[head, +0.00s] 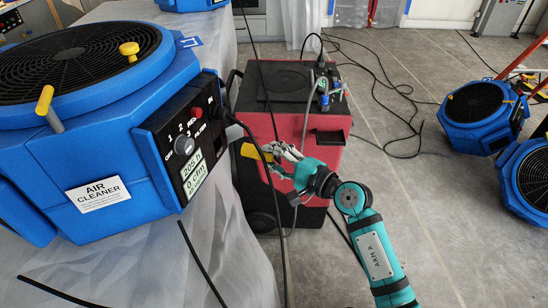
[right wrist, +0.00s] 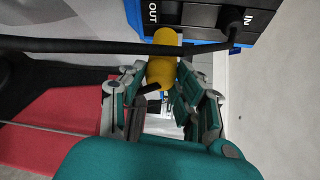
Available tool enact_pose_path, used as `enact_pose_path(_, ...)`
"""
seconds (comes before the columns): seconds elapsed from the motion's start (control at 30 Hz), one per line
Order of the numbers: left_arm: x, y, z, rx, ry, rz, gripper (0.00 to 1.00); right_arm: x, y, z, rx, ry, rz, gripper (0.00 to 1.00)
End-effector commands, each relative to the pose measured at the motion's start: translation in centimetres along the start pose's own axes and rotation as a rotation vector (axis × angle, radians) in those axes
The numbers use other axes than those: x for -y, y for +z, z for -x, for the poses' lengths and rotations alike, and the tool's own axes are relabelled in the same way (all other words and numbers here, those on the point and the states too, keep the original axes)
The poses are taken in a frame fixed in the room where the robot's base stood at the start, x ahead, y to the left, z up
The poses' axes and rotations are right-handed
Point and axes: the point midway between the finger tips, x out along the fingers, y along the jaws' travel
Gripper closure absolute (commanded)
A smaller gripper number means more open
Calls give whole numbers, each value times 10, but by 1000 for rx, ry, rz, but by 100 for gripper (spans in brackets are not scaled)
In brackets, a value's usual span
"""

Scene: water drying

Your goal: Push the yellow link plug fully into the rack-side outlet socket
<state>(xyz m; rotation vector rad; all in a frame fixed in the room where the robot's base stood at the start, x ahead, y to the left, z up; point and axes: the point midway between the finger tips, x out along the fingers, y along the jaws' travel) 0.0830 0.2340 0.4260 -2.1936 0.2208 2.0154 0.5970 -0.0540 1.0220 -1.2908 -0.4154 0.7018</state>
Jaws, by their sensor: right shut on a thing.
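The yellow link plug (head: 250,151) is in my right gripper (head: 268,155), just right of the blue air cleaner's black control panel (head: 190,150). In the right wrist view the gripper (right wrist: 166,95) is shut around the yellow plug (right wrist: 160,72). The plug's far end points toward the black panel (right wrist: 190,17), which carries the labels OUT and IN. A black cord plug (right wrist: 232,22) sits at IN. The outlet opening is not clearly visible by OUT, and I cannot tell whether the yellow plug touches the panel. My left gripper is out of view.
A black cable (right wrist: 80,46) runs across the right wrist view and crosses the yellow plug. A red and black machine (head: 325,160) stands behind my right gripper. More blue air machines (head: 478,112) and loose cables lie on the floor at right.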

Motion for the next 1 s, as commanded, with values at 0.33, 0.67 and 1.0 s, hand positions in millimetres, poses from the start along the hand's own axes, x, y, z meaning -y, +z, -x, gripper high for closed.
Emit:
enact_pose_path(0.33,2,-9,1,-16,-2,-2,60,1,5,0,2,-2,-6,100)
enact_pose_path(0.67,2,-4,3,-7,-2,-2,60,1,17,-29,3,-2,-6,100)
enact_pose_path(1.0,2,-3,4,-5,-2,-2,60,1,25,-48,2,-1,-6,100)
